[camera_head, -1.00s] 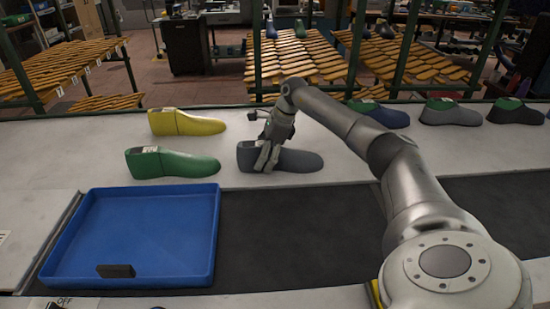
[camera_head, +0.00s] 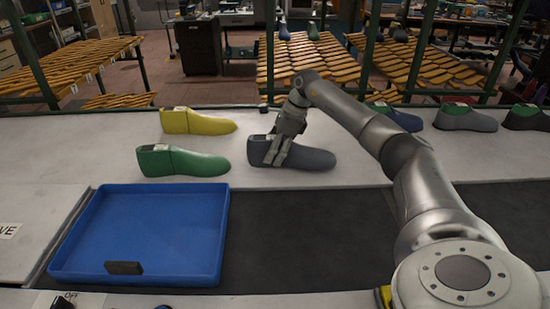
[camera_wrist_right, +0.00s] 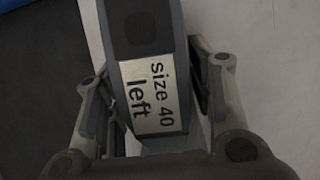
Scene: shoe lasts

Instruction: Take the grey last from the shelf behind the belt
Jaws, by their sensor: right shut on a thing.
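The grey last (camera_head: 312,158) is on the pale shelf (camera_head: 345,175) behind the dark belt (camera_head: 310,225), toe to the right. My right gripper (camera_head: 277,151) is shut on its heel part from above, one finger on each side. I cannot see a clear gap under the last. In the right wrist view the last (camera_wrist_right: 142,35) lies between the fingers of my right gripper (camera_wrist_right: 155,75). A label on its top (camera_wrist_right: 151,92) reads "size 40 left". My left gripper is not in view.
A green last (camera_head: 190,164) and a yellow last (camera_head: 200,123) stand to the left on the shelf. A blue tray (camera_head: 223,240) with a small dark block (camera_head: 124,268) is at the front left.

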